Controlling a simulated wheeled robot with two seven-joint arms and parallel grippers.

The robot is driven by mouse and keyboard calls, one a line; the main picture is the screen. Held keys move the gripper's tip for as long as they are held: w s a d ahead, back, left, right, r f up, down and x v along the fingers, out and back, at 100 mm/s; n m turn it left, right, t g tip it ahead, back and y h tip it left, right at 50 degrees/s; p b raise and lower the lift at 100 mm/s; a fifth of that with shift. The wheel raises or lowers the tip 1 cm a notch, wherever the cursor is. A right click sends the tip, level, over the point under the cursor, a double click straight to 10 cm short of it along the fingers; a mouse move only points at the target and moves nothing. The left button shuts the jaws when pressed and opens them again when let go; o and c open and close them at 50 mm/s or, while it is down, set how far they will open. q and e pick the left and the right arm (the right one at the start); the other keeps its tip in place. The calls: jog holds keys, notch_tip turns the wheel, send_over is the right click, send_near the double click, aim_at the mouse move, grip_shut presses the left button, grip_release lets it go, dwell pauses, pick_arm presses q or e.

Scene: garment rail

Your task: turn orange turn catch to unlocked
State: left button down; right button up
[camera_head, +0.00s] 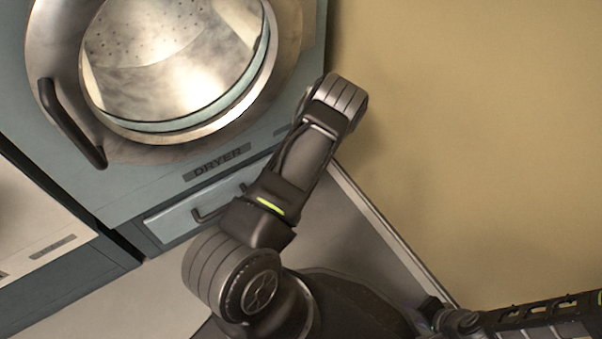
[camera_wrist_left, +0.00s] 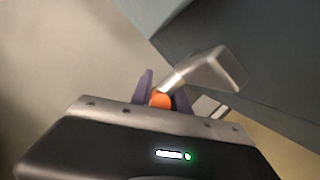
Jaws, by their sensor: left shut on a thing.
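The orange turn catch (camera_wrist_left: 160,99) shows in the left wrist view as a small round orange piece between the two fingers of my left gripper (camera_wrist_left: 161,86). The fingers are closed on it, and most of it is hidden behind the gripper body. In the head view the orange catch is not visible, and I cannot make out my left gripper there. My right gripper (camera_head: 440,315) is at the bottom right of the head view, away from the dryer. Its jaws are too unclear to tell open from shut.
A metallic lever-like piece (camera_wrist_left: 215,72) stands just beyond the left fingers. The dryer (camera_head: 120,190) has a round door with a dark handle (camera_head: 70,125), and a drawer (camera_head: 175,218) below. The tan wall (camera_head: 480,130) to the right is bare.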

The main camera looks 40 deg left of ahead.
pick_arm(q)
jog(key=shift+s+a+f+g+y+b, duration=0.15)
jog(key=shift+s+g+y+b, duration=0.15)
jog(key=shift+s+g+b, duration=0.65)
jog(key=shift+w+g, duration=0.25)
jog(key=c, duration=1.3)
grip_release()
jog(key=shift+w+a, duration=0.1)
jog(key=shift+w+r, duration=0.1)
jog(key=shift+r, duration=0.15)
